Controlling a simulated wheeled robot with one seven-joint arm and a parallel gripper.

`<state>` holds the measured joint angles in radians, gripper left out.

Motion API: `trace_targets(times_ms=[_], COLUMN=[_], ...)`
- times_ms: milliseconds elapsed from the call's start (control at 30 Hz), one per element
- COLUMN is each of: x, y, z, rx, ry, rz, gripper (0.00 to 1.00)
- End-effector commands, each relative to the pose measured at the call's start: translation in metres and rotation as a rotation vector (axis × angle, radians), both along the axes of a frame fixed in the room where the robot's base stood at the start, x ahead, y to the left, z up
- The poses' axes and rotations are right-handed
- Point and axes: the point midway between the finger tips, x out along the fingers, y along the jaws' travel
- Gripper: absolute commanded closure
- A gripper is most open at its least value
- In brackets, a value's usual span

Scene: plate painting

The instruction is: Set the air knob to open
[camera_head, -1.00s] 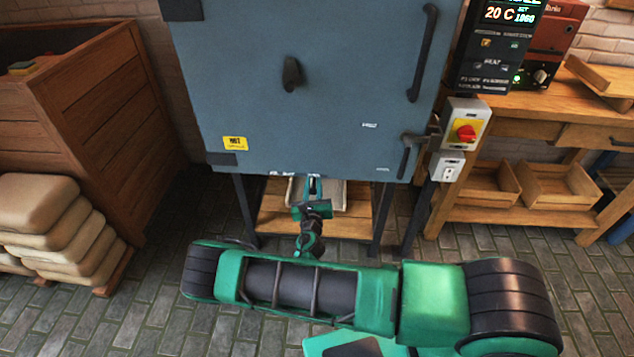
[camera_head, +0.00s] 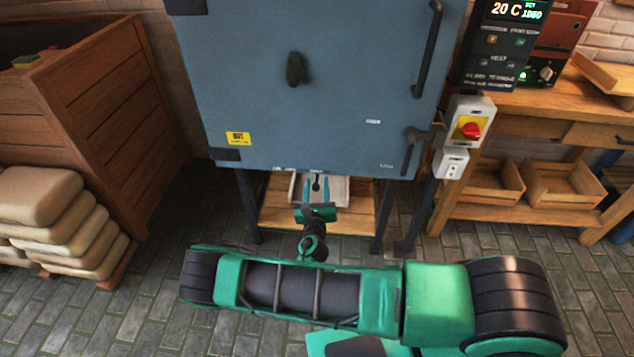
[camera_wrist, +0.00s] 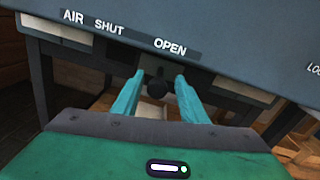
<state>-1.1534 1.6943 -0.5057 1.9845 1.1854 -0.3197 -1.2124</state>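The air knob (camera_wrist: 158,87) is a small dark knob under the lower edge of the blue-grey kiln (camera_head: 300,120). In the wrist view it sits below and slightly left of the OPEN label (camera_wrist: 170,47), to the right of the SHUT label (camera_wrist: 109,28). My gripper (camera_wrist: 159,76) is open, with one teal finger on each side of the knob. Gaps show between the knob and both fingers. In the head view my gripper (camera_head: 316,186) is just under the kiln's front edge, and the knob is a small dark spot between its fingers.
A low wooden shelf (camera_head: 345,220) with a light tray stands below the kiln between dark legs. A red and yellow switch box (camera_head: 468,128) hangs at the right. A workbench (camera_head: 540,120) is further right; a wooden bin (camera_head: 110,100) and stacked sacks (camera_head: 45,220) are left.

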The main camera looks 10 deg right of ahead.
Motion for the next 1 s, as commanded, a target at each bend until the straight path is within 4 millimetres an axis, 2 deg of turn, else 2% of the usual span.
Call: trace_targets(times_ms=[200,400,600,1000], x=[-0.041,-0.067,-0.077,-0.077], y=[0.012,0.019,0.021,0.022], z=[-0.001,-0.001,-0.001,-0.001], rx=[-0.001,-0.001,0.000,0.000], ry=[0.003,0.003,0.002,0.002], rz=[0.001,0.001,-0.001,0.000], gripper=[0.61,0.61,0.61,0.61])
